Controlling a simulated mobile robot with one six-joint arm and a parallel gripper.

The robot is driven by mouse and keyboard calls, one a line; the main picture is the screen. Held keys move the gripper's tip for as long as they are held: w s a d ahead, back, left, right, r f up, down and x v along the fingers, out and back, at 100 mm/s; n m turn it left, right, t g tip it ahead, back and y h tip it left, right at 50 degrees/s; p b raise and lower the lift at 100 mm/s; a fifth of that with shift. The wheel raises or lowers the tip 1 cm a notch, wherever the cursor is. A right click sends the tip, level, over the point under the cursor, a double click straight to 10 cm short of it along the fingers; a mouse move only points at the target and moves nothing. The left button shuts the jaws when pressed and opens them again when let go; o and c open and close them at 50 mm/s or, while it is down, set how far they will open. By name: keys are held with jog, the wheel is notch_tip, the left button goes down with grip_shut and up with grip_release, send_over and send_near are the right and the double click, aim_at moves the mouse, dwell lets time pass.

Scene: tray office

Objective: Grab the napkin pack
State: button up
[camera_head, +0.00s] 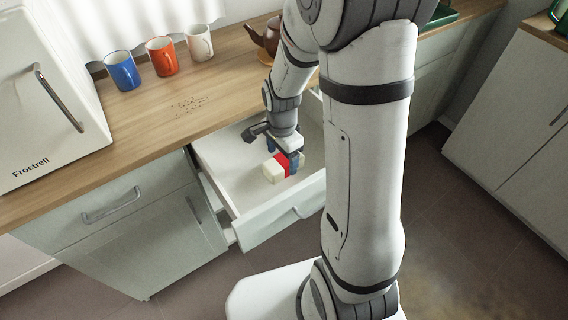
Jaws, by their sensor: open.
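The napkin pack (274,171) is a small cream block with a red band. It lies inside the open white drawer (233,184), toward the drawer's front right part. My gripper (281,167) reaches down into the drawer at the pack. It is open, with one blue-tipped finger on the far side of the pack and the other on the near right side. The fingers straddle the banded part of the pack. My gripper body hides some of the pack's right end, and I cannot tell whether the fingers touch it.
Blue (122,71), orange (162,56) and white (199,43) mugs stand along the back of the wooden counter (150,125). A brown teapot (268,37) is behind my arm. A white fridge (45,100) stands at left. The drawer's left part is empty.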

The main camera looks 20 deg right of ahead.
aim_at(281, 161)
jog(key=f, duration=0.4)
jog(key=shift+w+a+f, duration=0.15)
jog(key=shift+a, duration=0.1)
jog(key=shift+c, duration=0.2)
jog(key=c, duration=1)
